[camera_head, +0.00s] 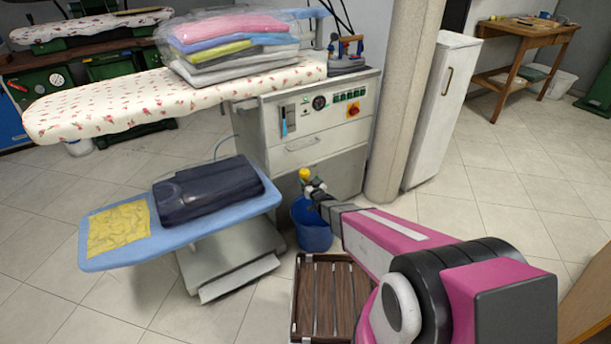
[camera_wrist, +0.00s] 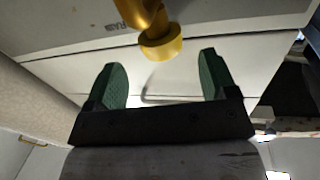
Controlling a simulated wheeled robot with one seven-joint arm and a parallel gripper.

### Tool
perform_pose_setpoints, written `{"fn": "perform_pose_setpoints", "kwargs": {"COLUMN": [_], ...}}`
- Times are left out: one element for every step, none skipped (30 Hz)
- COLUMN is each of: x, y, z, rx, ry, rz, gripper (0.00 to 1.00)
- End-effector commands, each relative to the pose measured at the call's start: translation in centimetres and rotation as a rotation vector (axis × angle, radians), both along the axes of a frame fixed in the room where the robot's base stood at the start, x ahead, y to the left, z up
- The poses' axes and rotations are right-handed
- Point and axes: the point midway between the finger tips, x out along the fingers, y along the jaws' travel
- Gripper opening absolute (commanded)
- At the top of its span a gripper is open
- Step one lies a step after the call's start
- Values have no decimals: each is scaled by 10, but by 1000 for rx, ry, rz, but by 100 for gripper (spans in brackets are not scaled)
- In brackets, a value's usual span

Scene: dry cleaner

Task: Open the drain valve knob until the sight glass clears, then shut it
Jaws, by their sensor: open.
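The yellow valve knob (camera_head: 305,174) sticks out low on the front of the white steam cabinet (camera_head: 345,160). It shows closer in the wrist view, where the yellow knob (camera_wrist: 162,46) sits on a yellow stem. My gripper (camera_head: 315,186) is just in front of the knob in the head view. In the wrist view my gripper (camera_wrist: 161,78) is open, its green fingers spread to either side and the knob beyond the gap, not held. The sight glass (camera_head: 284,122) is a narrow upright window on the cabinet's panel, with blue showing in it.
A blue bucket (camera_head: 312,226) stands on the floor below the knob. A blue ironing board (camera_head: 110,262) with a dark folded garment (camera_head: 208,189) is at left. A concrete pillar (camera_head: 403,100) stands to the right. A brown slatted mat (camera_head: 330,300) lies in front.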

Motion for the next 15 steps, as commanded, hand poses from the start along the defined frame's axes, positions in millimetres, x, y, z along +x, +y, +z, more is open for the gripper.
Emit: {"fn": "perform_pose_setpoints", "kwargs": {"x": [12, 17, 24, 29, 33, 39, 42, 45, 49, 50, 52, 53, 54, 54, 54], "y": [5, 7, 10, 12, 14, 16, 18, 19, 21, 21, 22, 22, 23, 23, 23], "z": [-2, -2, -2, -2, -1, -1, -1, -1, -1, -1, -1, -1, -1, -1, 0], "rx": [0, 0, 0, 0, 0, 0, 0, 0, 0, 0, 0, 0, 0, 0, 0], "ry": [-1, 0, 0, 0, 0, 0, 0, 0, 0, 1, 1, 1, 1, 1, 1], "rz": [1, 1, 1, 1, 1, 1, 1, 0, 0, 0, 0, 0, 0, 0, -1], "gripper": [78, 78, 78, 78, 78, 78, 78, 78, 78, 78, 78, 78, 78, 78, 78]}}
